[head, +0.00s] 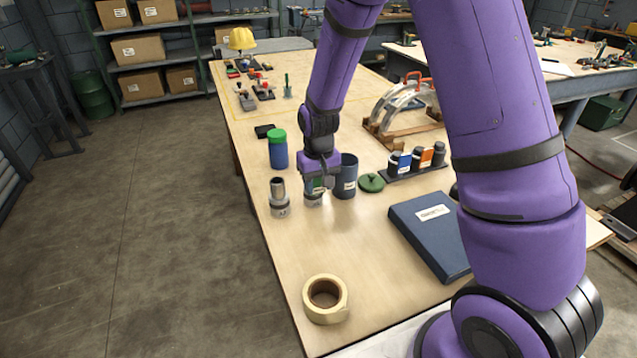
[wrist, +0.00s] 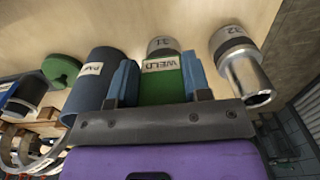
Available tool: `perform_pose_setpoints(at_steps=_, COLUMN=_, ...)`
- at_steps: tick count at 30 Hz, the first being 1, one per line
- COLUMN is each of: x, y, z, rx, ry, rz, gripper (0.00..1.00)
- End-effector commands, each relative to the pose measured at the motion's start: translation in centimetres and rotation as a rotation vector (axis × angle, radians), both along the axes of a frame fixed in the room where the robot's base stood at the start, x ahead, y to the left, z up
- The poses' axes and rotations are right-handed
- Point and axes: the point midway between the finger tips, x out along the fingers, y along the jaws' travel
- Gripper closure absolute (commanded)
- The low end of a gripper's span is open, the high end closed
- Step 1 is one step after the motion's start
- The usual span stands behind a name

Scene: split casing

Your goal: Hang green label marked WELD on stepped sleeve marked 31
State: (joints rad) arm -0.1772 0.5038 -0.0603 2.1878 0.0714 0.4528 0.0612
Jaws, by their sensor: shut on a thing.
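My gripper (head: 319,182) is shut on the green label (wrist: 162,86), whose white strip reads WELD; the label stands between the two blue fingers (wrist: 159,80) in the wrist view. The grey metal stepped sleeve marked 31 (wrist: 163,44) stands upright directly behind the label. In the head view this sleeve (head: 314,200) is right below my gripper and partly hidden by it. Whether the label touches or hangs on the sleeve cannot be told. A second metal sleeve, marked 32 (wrist: 240,64), stands to its right in the wrist view and to its left in the head view (head: 279,199).
A blue jar with green cap (head: 278,150), a blue binder (head: 432,232) and a tape roll (head: 325,299) surround the spot. The table front is mostly clear.

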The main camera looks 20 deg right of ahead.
Motion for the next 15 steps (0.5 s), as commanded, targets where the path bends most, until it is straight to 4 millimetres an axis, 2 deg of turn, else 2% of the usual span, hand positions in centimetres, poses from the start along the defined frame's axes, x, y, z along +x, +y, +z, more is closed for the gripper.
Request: perform_pose_setpoints(at_steps=15, x=0.04, y=0.00, z=-0.90, rx=0.000, ry=-0.001, rz=0.000, gripper=0.96)
